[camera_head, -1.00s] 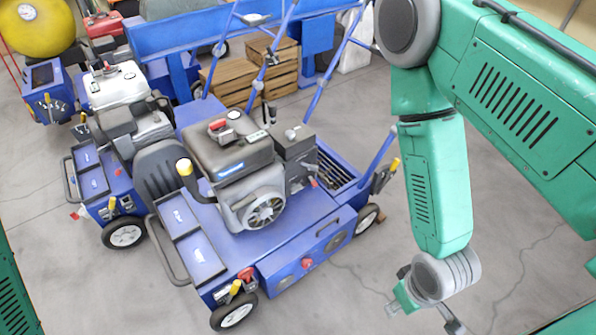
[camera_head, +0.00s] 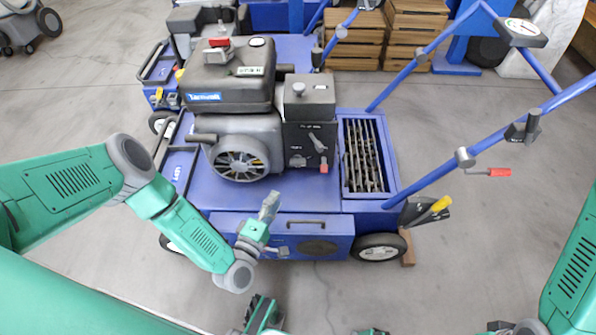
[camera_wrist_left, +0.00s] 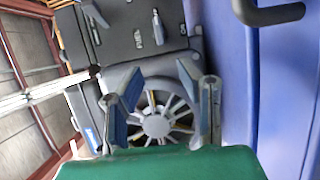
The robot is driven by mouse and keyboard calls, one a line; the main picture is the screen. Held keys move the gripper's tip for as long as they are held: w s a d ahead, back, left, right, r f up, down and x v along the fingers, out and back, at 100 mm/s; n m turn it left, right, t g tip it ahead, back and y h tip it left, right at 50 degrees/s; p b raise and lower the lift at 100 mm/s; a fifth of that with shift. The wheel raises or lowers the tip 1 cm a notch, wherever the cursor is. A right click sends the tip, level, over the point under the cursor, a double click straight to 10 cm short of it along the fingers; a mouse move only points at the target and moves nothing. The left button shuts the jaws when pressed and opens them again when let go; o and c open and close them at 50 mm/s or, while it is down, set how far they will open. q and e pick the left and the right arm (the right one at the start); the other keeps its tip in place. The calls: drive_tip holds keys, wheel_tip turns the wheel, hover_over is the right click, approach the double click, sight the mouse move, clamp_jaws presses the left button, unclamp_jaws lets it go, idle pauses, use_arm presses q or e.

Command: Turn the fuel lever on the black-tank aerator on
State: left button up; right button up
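The aerator with the black tank (camera_head: 222,88) stands in the middle of the head view. On the dark control box (camera_head: 307,100) right of its engine are a small grey lever (camera_head: 318,143) and a knob (camera_head: 298,161). My left gripper (camera_head: 269,206) is in front of the engine, below the box, apart from the levers. In the left wrist view its two fingers (camera_wrist_left: 163,112) are spread and empty, with the slotted engine wheel (camera_wrist_left: 156,126) behind them. My right gripper is not clearly seen.
A second aerator (camera_head: 205,18) stands close behind. Blue handlebars (camera_head: 430,180) with a red-tipped lever (camera_head: 490,172) rise at the right. A grate-topped compartment (camera_head: 392,165) is right of the box. Wooden crates (camera_head: 355,40) stand behind. Floor in front is clear.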

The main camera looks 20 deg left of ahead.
use_arm(q)
drive_tip(key=b, duration=0.2)
approach(297, 165)
drive_tip(key=w, duration=0.2)
drive_tip(key=w+a, duration=0.1)
drive_tip(key=shift+f, duration=0.3)
drive_tip(key=w, duration=0.2)
drive_tip(key=w+d+b, duration=0.2)
drive_tip(key=w, duration=0.1)
drive_tip(key=shift+w+r, duration=0.2)
drive_tip(key=shift+w, duration=0.45)
drive_tip(key=shift+w+a, duration=0.2)
drive_tip(key=shift+a, duration=0.3)
drive_tip(key=shift+d, duration=0.35)
clamp_jaws()
drive_tip(key=shift+d, duration=0.1)
use_arm(e)
drive_tip(key=f, duration=0.3)
drive_tip(key=shift+a+f, duration=0.2)
drive_tip(key=shift+f, duration=0.2)
